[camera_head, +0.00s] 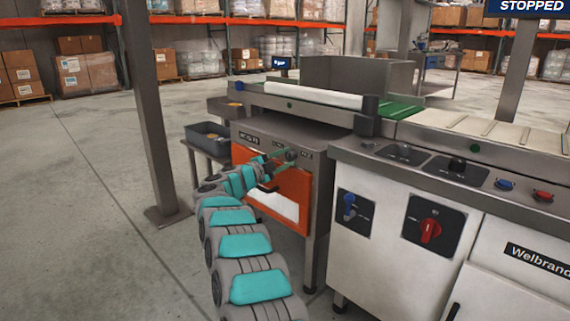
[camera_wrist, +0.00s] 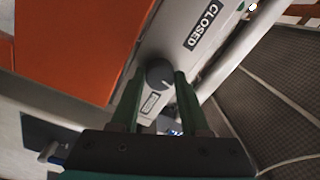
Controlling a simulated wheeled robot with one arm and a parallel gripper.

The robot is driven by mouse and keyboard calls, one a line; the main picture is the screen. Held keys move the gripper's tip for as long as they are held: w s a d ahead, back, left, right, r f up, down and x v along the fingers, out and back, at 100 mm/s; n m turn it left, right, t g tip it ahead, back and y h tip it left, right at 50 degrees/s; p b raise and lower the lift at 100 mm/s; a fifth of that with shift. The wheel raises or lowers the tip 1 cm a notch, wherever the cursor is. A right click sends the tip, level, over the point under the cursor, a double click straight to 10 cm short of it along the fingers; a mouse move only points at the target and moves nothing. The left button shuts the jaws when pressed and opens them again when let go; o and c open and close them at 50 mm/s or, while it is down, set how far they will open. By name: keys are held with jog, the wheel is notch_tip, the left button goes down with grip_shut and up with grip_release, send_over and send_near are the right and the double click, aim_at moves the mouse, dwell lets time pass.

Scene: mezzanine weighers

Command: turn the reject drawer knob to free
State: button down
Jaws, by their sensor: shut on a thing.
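The reject drawer knob (camera_wrist: 160,74) is a small round dark grey knob on a grey metal strip. In the wrist view one green finger of my gripper (camera_wrist: 158,88) lies on each side of it, and the jaws are shut on it. A "CLOSED" label (camera_wrist: 203,27) is on the strip above right of the knob. A second label (camera_wrist: 150,103) below the knob is too small to read. In the head view my gripper (camera_head: 283,158) reaches the knob (camera_head: 291,155) on the grey strip above the orange drawer front (camera_head: 290,183). The knob's exact setting is hard to tell.
A white cabinet stands right of the drawer unit, with a red rotary switch (camera_head: 431,231) and a blue switch (camera_head: 349,206). A grey bin (camera_head: 208,138) sits on a stand at the left. A steel post (camera_head: 150,110) rises left of my arm. Open floor lies at the left.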

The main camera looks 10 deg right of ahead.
jog(key=m, duration=0.1)
jog(key=m+b, duration=0.1)
jog(key=m, duration=0.1)
jog(key=shift+f+b, duration=0.25)
jog(key=shift+b, duration=0.05)
jog(key=shift+r+m+b, duration=0.15)
jog(key=shift+m+b, duration=0.95)
jog(key=shift+m, duration=1.1)
jog(key=shift+c, duration=1.9)
grip_release()
jog(key=v, duration=0.7)
jog(key=shift+a, duration=0.35)
jog(key=shift+s, duration=0.15)
